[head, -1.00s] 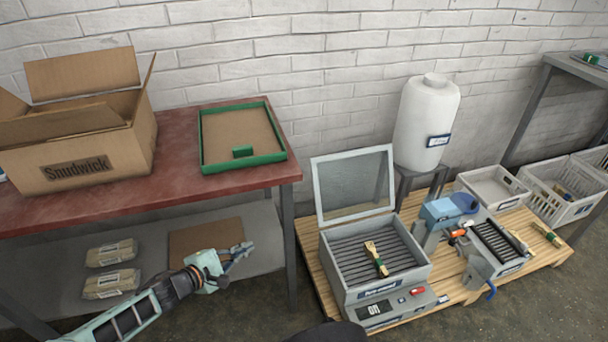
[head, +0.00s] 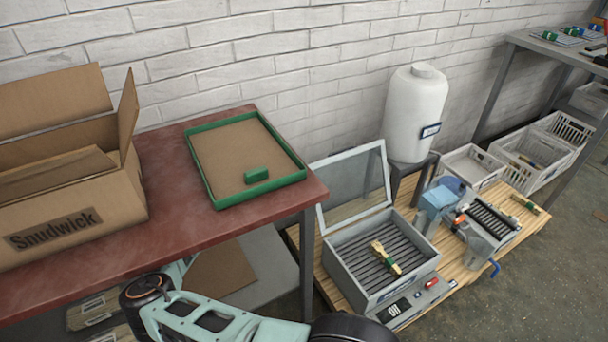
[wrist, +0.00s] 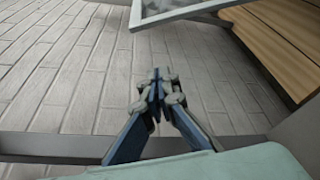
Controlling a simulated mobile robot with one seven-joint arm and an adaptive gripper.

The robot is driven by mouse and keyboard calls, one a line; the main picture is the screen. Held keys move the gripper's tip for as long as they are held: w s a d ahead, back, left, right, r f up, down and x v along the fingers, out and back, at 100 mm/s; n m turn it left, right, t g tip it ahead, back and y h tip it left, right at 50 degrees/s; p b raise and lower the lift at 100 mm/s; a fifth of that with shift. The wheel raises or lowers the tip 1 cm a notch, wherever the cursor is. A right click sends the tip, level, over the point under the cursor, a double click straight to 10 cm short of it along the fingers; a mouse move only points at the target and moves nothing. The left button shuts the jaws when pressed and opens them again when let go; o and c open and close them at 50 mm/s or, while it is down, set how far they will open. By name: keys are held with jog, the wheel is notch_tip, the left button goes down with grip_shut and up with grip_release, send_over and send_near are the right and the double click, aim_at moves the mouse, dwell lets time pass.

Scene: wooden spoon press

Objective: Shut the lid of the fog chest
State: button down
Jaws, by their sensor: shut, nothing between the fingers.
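The fog chest (head: 400,287) is a grey box with a slatted inside, standing on a wooden pallet. Its lid (head: 349,201), a pale frame around a grey see-through panel, stands open and tilted back towards the wall. A wooden piece with a green band (head: 385,257) lies on the slats. My gripper (wrist: 157,78) shows in the wrist view, its blue-grey fingers closed together and empty. A pale-framed panel that looks like the lid (wrist: 165,12) is above and apart from the fingertips. In the head view my gripper is hidden; only arm links show at the bottom.
A red-topped table (head: 165,215) with a cardboard box (head: 75,215) and a green-rimmed tray (head: 205,180) stands left of the chest. A white tank (head: 415,115) is behind it. A blue-grey machine (head: 440,200) and crates (head: 530,155) are to the right.

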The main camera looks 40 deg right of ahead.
jog(key=b+x, duration=0.3)
jog(key=x, duration=0.7)
jog(key=shift+s+a+r, duration=0.1)
jog(key=shift+s+r, duration=0.2)
jog(key=shift+s, duration=0.3)
jog(key=shift+s+d+r, duration=0.1)
jog(key=shift+s+r, duration=0.2)
jog(key=shift+s, duration=0.3)
jog(key=shift+s+a+r, duration=0.1)
jog(key=shift+s+r, duration=0.2)
jog(key=shift+s, duration=0.25)
